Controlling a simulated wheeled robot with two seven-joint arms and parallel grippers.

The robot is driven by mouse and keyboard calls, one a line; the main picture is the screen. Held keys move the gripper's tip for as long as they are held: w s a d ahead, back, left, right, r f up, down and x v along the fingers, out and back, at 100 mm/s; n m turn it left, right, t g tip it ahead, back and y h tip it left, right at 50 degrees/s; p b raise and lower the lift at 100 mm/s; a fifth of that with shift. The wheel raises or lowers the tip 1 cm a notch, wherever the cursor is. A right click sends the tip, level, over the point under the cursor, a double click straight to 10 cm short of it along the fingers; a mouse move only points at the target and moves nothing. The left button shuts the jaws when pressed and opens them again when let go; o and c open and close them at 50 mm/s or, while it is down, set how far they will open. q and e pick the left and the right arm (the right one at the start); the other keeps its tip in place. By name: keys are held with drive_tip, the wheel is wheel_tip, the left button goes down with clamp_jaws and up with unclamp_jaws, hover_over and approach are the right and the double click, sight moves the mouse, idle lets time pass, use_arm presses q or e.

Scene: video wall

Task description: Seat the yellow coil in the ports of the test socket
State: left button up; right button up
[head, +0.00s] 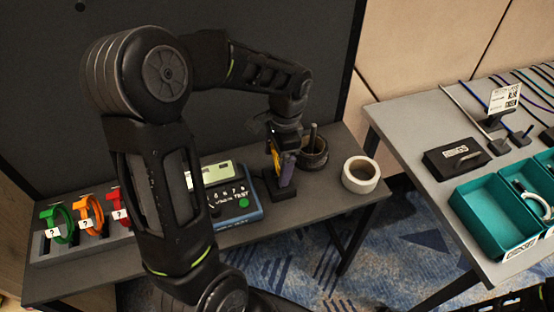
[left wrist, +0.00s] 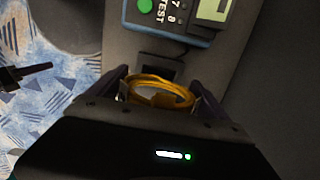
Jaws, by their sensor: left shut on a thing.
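My left gripper (head: 281,160) is shut on the yellow coil (head: 275,150), above the test socket. The coil is a ring of yellow cable, and it shows between the two fingers in the left wrist view (left wrist: 160,91). The test socket (head: 281,193) is a small black block beside the blue tester; its top shows just beyond the coil in the left wrist view (left wrist: 157,66). The fingers hide much of the coil in the head view. I cannot tell whether the coil touches the socket. My right gripper is not clearly seen.
The blue tester (head: 236,207) stands left of the socket. Green, orange and red coils (head: 58,225) sit in a rack at left. A second table (head: 398,120) holds teal bins.

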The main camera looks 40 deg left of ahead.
use_arm(q)
drive_tip(key=shift+f, duration=0.15)
drive_tip(key=shift+f+b, duration=0.4)
drive_tip(key=shift+f, duration=0.05)
drive_tip(key=shift+f, duration=0.45)
idle(0.5)
drive_tip(key=o, duration=1.3)
drive_tip(key=r, duration=0.7)
drive_tip(key=shift+w+d+r, duration=0.3)
drive_tip(key=shift+w+r, duration=0.1)
